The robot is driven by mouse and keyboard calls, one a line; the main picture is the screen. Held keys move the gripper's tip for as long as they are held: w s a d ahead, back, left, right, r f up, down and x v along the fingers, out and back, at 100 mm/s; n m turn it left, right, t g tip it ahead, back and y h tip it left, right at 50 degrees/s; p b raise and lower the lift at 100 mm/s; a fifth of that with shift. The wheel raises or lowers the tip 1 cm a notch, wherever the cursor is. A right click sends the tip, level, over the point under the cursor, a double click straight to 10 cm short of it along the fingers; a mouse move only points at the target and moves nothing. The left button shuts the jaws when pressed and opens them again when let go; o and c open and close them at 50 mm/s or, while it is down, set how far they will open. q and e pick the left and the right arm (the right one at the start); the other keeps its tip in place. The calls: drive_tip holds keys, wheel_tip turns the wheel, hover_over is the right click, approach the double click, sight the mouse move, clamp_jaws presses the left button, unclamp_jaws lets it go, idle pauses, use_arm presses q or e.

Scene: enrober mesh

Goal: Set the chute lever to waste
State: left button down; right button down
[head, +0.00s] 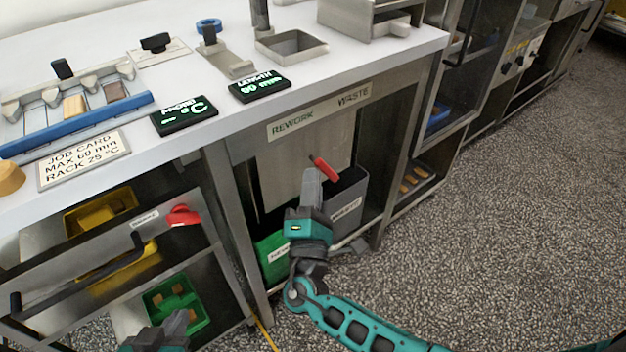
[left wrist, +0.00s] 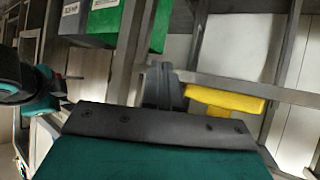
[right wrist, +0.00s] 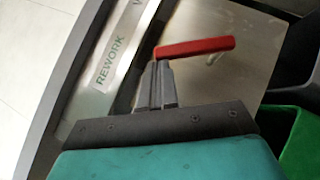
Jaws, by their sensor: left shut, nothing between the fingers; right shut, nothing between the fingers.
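The chute lever (head: 326,168) has a red handle. It sits on a metal panel below the REWORK label (head: 292,125) and the WASTE label (head: 354,96). The handle slants down to the right in the head view. My right gripper (head: 313,178) is shut and empty, with its fingertips right by the handle. In the right wrist view the red handle (right wrist: 198,47) crosses just beyond the fingertips (right wrist: 158,75); I cannot tell whether they touch. My left gripper (head: 176,326) is shut and empty, low at the bottom left, in front of the shelves.
A green bin (head: 270,244) and a grey bin (head: 352,185) stand under the chute. A drawer front with a black handle (head: 80,264) and a red knob (head: 183,215) is at left. The white counter (head: 225,120) lies above. Speckled floor at right is clear.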

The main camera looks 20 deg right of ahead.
sight(324, 165)
drive_tip(key=shift+r, duration=0.1)
idle(0.3)
use_arm(q)
drive_tip(key=shift+r+p, duration=0.25)
drive_tip(key=shift+p, duration=0.05)
use_arm(e)
drive_tip(key=shift+d+r+m, duration=0.15)
drive_tip(key=shift+r+m, duration=0.05)
drive_tip(key=shift+m, duration=0.1)
